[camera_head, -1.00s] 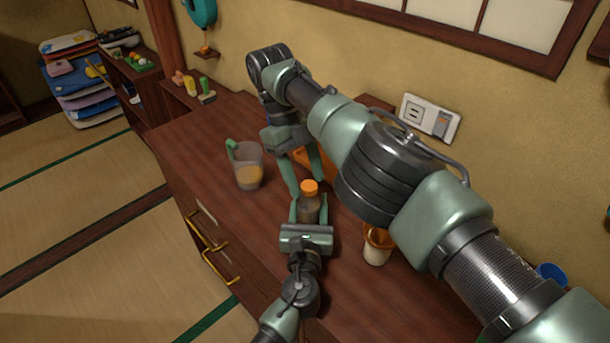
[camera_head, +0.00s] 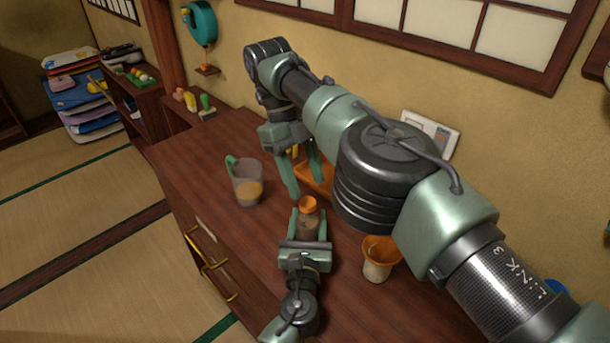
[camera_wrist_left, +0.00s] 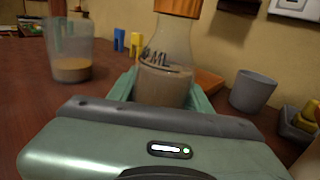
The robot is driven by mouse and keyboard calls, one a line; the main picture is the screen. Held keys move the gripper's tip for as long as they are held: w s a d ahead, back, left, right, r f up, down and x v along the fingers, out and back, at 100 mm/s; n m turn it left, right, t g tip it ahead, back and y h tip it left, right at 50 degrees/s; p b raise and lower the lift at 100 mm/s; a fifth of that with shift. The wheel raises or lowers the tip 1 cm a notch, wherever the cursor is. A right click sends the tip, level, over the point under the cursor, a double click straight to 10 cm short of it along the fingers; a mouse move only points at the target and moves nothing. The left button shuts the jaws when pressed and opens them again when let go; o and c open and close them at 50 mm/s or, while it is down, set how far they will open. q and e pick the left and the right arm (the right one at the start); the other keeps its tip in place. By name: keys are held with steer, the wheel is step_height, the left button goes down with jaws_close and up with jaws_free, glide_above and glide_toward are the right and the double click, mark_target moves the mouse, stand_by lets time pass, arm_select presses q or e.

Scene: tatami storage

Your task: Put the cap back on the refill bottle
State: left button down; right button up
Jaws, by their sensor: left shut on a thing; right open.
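The refill bottle (camera_head: 309,228) stands upright on the wooden counter, clear with brownish contents. The orange cap (camera_head: 307,204) sits at the top of its neck; the left wrist view shows the cap (camera_wrist_left: 178,6) there, cut by the top edge. I cannot tell how tightly it is seated. My left gripper (camera_head: 308,220) is shut on the bottle (camera_wrist_left: 165,80), one finger on each side. My right gripper (camera_head: 306,186) is open and empty, pointing down just behind and above the cap, apart from it.
A measuring jug (camera_head: 247,182) with a green handle and amber liquid stands left of the bottle. An orange funnel (camera_head: 380,246) sits on a pale container to the right. An orange tray (camera_head: 318,172) lies behind my right gripper. The counter's front left is clear.

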steer(key=n, duration=0.6)
steer(key=shift+w+f, duration=0.1)
steer(key=shift+w, duration=0.15)
steer(key=n, duration=0.3)
steer(key=shift+w, duration=0.1)
steer(key=n, duration=1)
steer(key=r+n+t+y, duration=0.1)
steer(key=n, duration=1)
steer(key=n+t+y, duration=0.1)
steer(key=n, duration=0.9)
steer(key=shift+w+r, duration=0.1)
steer(key=shift+r, duration=0.05)
steer(key=n, duration=0.3)
steer(key=shift+r, duration=0.15)
steer(key=n, duration=0.5)
steer(key=shift+s+d+r+y, duration=0.15)
steer(key=shift+s+r+y, duration=0.1)
steer(key=shift+y, duration=0.05)
steer(key=n, duration=0.3)
steer(key=shift+s+r+t, duration=0.15)
steer(key=shift+t, duration=0.15)
steer(key=n, duration=0.4)
steer(key=shift+s+d+r, duration=0.15)
steer(key=shift+r, duration=0.1)
steer(key=n, duration=0.3)
steer(key=shift+s+r+n+t+y, duration=0.2)
steer(key=shift+n+t+y, duration=0.1)
